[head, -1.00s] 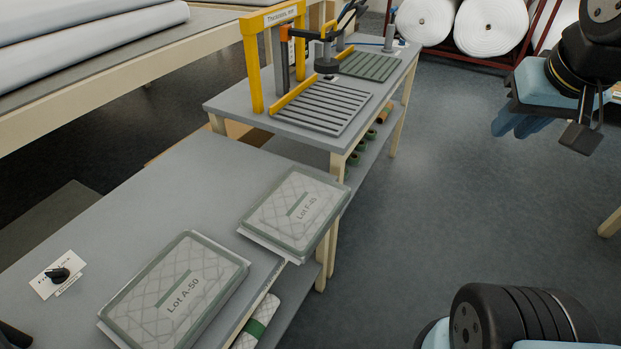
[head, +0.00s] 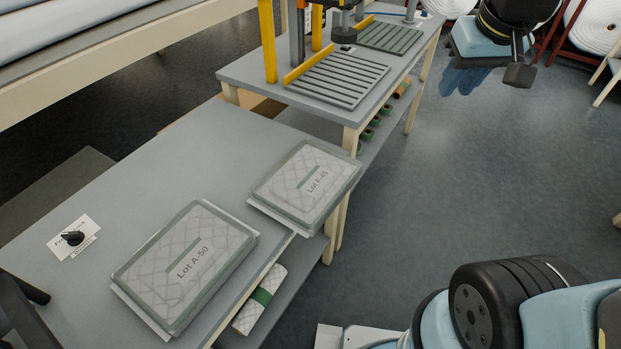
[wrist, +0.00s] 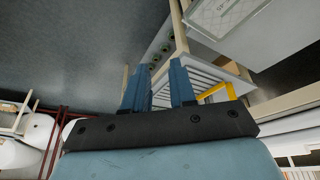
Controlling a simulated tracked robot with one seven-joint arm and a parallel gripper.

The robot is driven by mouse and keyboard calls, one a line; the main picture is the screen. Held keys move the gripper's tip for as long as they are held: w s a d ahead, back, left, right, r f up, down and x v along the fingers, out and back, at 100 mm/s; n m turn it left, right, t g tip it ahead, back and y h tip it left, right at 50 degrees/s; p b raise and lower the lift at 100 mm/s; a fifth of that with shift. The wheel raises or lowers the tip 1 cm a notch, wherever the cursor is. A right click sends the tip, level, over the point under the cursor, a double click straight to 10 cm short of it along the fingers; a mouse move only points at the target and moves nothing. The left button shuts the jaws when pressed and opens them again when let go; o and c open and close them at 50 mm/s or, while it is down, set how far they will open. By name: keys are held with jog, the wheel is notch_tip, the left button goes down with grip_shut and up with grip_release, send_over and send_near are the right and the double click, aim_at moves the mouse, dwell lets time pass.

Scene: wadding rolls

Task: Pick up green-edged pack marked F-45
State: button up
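The pack marked Lot F-45 (head: 290,201), pale and quilted with a green edge and green stripe, lies flat at the right edge of the near grey table. A similar pack marked Lot A-50 (head: 170,285) lies on its near left, apart from it. My gripper (head: 466,80) is in the air over the floor, right of the table and well away from both packs. In the wrist view my gripper (wrist: 158,78) has its two blue fingers apart with nothing between them. A pale pack (wrist: 222,12) shows at the top right there, its label not legible.
The near grey table (head: 120,200) has a card with a black knob (head: 74,238). A slatted table (head: 338,80) with a yellow frame (head: 267,40) stands beyond. A wrapped roll (head: 262,296) lies on the shelf below. The floor (head: 420,200) on the right is clear.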

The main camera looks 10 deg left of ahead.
jog(key=w+a+f+n+g, duration=0.1)
jog(key=w+a+f+n, duration=0.25)
jog(key=a, duration=0.55)
jog(key=n+g, duration=0.3)
jog(key=n, duration=0.3)
send_over(277, 207)
jog(key=shift+h, duration=0.4)
jog(key=f, duration=2.4)
jog(key=shift+w+a+f, duration=0.1)
jog(key=shift+a+f, duration=0.2)
jog(key=shift+a, duration=0.1)
jog(key=shift+d+f, duration=0.2)
jog(key=shift+f, duration=1.1)
jog(key=shift+d+f, duration=0.2)
jog(key=shift+f, duration=1.05)
jog(key=shift+c, duration=0.3)
grip_shut()
